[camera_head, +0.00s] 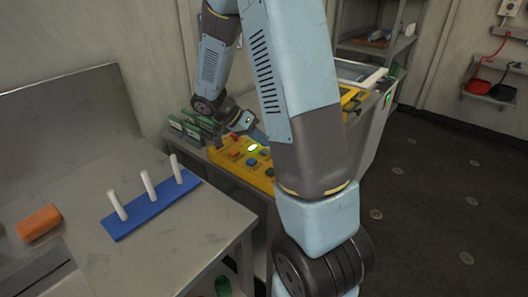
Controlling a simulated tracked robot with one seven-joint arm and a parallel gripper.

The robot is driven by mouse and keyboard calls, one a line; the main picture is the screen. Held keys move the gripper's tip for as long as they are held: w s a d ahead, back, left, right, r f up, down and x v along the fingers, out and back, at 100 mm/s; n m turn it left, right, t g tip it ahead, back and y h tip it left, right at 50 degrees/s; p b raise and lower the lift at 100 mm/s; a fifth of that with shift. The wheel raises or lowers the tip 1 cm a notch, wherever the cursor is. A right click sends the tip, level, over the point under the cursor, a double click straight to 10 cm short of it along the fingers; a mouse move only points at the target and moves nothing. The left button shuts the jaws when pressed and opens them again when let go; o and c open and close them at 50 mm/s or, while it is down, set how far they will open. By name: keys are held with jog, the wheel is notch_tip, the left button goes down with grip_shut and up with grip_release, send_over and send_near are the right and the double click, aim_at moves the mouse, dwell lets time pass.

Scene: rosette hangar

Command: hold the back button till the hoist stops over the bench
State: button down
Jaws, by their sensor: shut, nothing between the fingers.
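A yellow control box (228,160) with several coloured buttons sits beyond the grey bench (170,240), partly hidden behind my arm. I cannot read any labels, so I cannot tell which is the back button. My gripper (256,134) is shut and empty at the box's far side, its tips partly hidden by my arm. I cannot tell whether it touches a button. The hoist is not recognisable in view.
Green-fronted blocks (186,130) stand behind the box. A grey-sided bin (372,120) is to the right. The dark floor (440,210) at the right is clear.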

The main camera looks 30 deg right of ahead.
jog(key=shift+f, duration=0.15)
dwell(0.5)
jog(key=shift+f, duration=0.25)
